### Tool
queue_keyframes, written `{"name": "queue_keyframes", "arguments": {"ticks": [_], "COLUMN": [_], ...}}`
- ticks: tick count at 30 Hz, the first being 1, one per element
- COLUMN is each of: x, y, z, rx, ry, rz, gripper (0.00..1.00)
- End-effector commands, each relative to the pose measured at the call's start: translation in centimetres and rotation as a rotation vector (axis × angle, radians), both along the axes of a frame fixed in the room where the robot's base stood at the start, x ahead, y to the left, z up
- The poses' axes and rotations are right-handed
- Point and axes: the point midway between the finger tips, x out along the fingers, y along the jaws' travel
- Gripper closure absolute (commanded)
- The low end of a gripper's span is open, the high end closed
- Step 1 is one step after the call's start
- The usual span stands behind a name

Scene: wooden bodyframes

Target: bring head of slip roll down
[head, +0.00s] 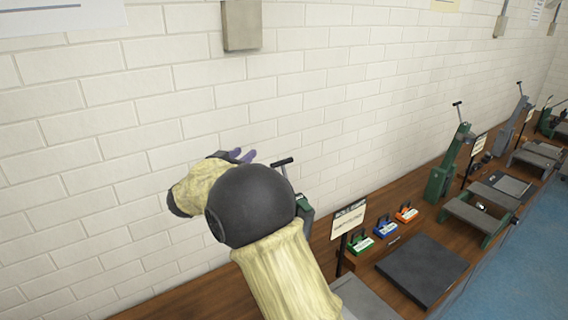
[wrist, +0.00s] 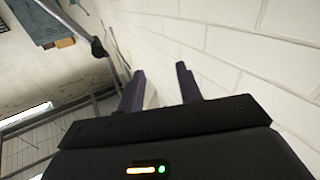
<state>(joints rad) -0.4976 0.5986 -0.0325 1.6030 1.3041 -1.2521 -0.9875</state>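The wooden bench (head: 400,222) runs along the white brick wall (head: 300,80). On it are a sign (head: 348,218), green, blue and orange small items (head: 386,229), a dark flat plate (head: 421,270) and another green levered machine (head: 447,165). Blue floor (head: 510,270) lies at the right.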

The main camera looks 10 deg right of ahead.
Motion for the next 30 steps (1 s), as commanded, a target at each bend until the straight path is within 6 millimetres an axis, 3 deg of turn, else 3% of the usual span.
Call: {"name": "queue_keyframes", "arguments": {"ticks": [6,12,23,30], "x": [-4.1,-6.7,-6.8,-5.9], "y": [3.2,4.7,4.6,2.5], "z": [-1.9,-3.0,-2.9,-2.7], "rx": [-0.050,-0.063,-0.064,-0.065], "ry": [0.066,0.142,0.144,0.143], "rz": [-0.343,-0.487,-0.494,-0.496], "gripper": [0.65,0.65,0.65,0.65]}}
